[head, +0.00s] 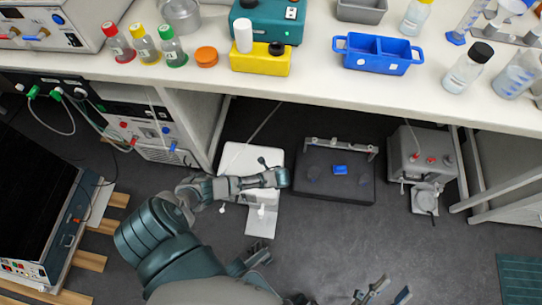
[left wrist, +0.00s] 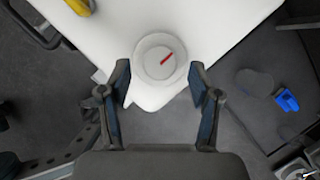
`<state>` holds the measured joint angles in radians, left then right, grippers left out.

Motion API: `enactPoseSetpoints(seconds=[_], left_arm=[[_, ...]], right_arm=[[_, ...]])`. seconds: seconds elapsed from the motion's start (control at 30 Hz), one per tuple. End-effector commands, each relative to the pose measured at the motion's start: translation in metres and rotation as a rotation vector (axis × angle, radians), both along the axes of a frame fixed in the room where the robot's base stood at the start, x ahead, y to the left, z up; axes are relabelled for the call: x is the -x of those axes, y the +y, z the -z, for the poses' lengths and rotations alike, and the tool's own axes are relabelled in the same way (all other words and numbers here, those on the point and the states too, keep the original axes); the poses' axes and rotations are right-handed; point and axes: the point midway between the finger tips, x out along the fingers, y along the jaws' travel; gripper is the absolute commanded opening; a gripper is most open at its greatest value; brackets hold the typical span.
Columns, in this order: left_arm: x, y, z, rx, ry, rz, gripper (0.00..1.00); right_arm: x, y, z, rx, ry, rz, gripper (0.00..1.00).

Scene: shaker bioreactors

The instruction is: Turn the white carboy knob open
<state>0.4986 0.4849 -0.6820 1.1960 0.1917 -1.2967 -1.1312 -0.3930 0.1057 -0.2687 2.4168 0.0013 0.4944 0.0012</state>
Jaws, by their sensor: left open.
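A round white knob (left wrist: 160,58) with a red mark on its face shows in the left wrist view. It sits on a white body, which I take to be the white unit (head: 237,160) under the bench in the head view. My left gripper (left wrist: 160,76) is open, its two fingers apart on either side of the knob's near edge; I cannot tell whether they touch it. In the head view the left gripper (head: 277,178) lies over the white unit and hides part of it. My right gripper (head: 383,293) is open and empty at the bottom edge.
A black platform (head: 325,185) with a small blue item (head: 340,170) stands right of the white unit. A grey device (head: 418,160) stands further right. The white bench (head: 310,90) overhangs above, carrying bottles, a blue tray (head: 378,54) and a yellow block (head: 260,60). Floor in front is clear.

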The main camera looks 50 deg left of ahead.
Motion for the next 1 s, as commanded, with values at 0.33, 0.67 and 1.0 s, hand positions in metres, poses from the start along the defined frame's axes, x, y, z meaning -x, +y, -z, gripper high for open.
enactPoseSetpoints(seconds=[0.33, 0.67, 1.0], left_arm=[[-0.001, 0.008, 0.017, 0.001, -0.001, -0.001, 0.63], [-0.001, 0.007, 0.016, 0.000, -0.001, -0.001, 0.38], [-0.001, 0.007, 0.016, 0.002, -0.002, -0.007, 0.04]], right_arm=[[0.020, -0.004, -0.013, -0.052, -0.155, 0.006, 0.40], [0.018, -0.004, -0.013, -0.052, -0.155, 0.006, 0.40], [0.017, -0.004, -0.013, -0.052, -0.154, 0.006, 0.40]])
